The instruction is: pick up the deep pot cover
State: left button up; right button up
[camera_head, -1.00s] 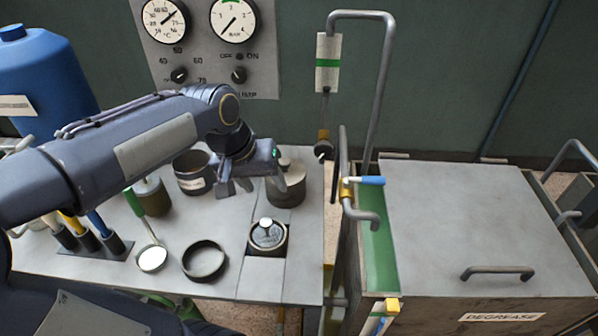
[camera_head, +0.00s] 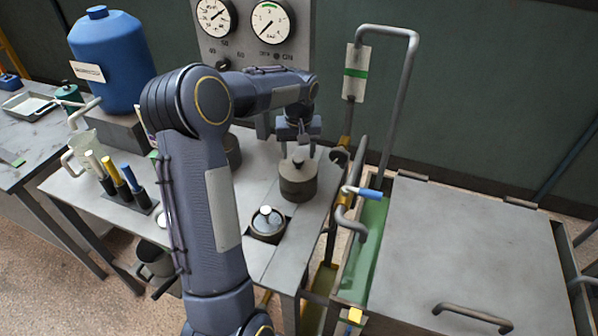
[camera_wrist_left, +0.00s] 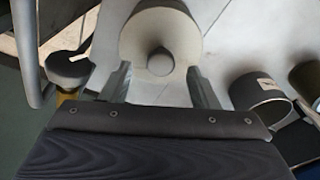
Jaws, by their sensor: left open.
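The deep pot (camera_head: 298,188) stands on the grey bench, a dark grey cylinder with its round cover (camera_head: 298,170) on top and a small knob in the middle. My left gripper (camera_head: 298,148) is open just above and behind the cover. In the left wrist view the pale round cover (camera_wrist_left: 160,25) lies ahead of the gripper (camera_wrist_left: 158,74), with its knob (camera_wrist_left: 160,61) between the two spread fingertips. I cannot tell whether the fingers touch anything. My right gripper is not in view.
A bent pipe (camera_head: 402,100) and the degreasing tank (camera_head: 470,250) stand to the right. A gauge panel (camera_head: 240,45) is behind.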

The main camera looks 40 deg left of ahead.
aim_at(298, 174)
pick_arm(q)
jog(key=shift+w+a+f, duration=0.1)
jog(key=shift+f, duration=1.2)
grip_shut()
jog(key=shift+r, duration=0.1)
